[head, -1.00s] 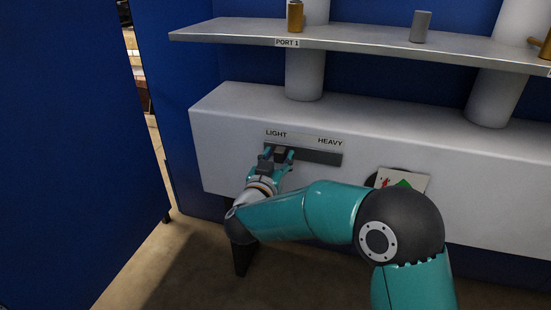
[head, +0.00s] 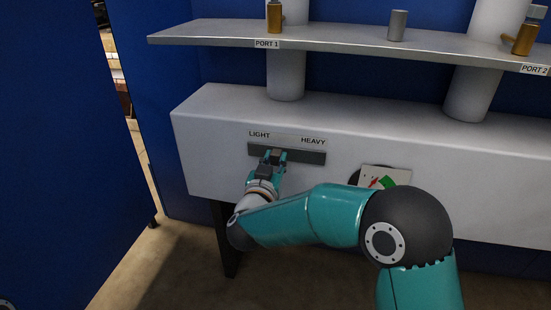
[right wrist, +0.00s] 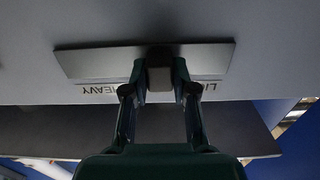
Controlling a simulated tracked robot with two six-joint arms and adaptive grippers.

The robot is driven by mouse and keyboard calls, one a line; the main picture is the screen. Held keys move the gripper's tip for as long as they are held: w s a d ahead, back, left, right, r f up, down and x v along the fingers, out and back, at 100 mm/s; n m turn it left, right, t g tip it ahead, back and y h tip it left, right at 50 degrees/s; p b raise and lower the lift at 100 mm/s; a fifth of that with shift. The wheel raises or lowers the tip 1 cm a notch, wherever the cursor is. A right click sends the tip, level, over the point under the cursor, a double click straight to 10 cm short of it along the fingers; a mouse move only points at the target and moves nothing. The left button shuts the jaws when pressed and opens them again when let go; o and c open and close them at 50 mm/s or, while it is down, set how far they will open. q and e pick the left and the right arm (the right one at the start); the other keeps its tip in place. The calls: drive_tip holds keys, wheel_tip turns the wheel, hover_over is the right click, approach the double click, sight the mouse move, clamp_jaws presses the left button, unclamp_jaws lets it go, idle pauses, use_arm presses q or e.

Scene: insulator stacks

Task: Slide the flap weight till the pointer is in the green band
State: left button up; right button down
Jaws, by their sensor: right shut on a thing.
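The flap weight is a small grey block (right wrist: 160,78) on a dark slot plate (head: 308,158) in the front of the white box. My right gripper (head: 272,157) is shut on the block, left of the slot's middle, on the LIGHT side. In the right wrist view my right gripper (right wrist: 160,74) has one finger on each side of it; the labels there appear upside down. The gauge card (head: 398,176) shows a red pointer (head: 376,182) to the left of the green band (head: 389,183). My right arm hides the card's lower part. My left gripper is out of view.
A grey shelf (head: 350,44) with PORT 1 and PORT 2 labels runs above the white box (head: 205,135). Brass fittings (head: 274,18) and a grey cylinder (head: 397,25) stand on it. A blue wall (head: 50,150) closes the left side.

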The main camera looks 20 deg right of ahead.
drive_tip(key=shift+d, duration=0.1)
drive_tip(key=c, duration=0.9)
unclamp_jaws()
drive_tip(key=v, duration=1.2)
drive_tip(key=shift+f, duration=0.1)
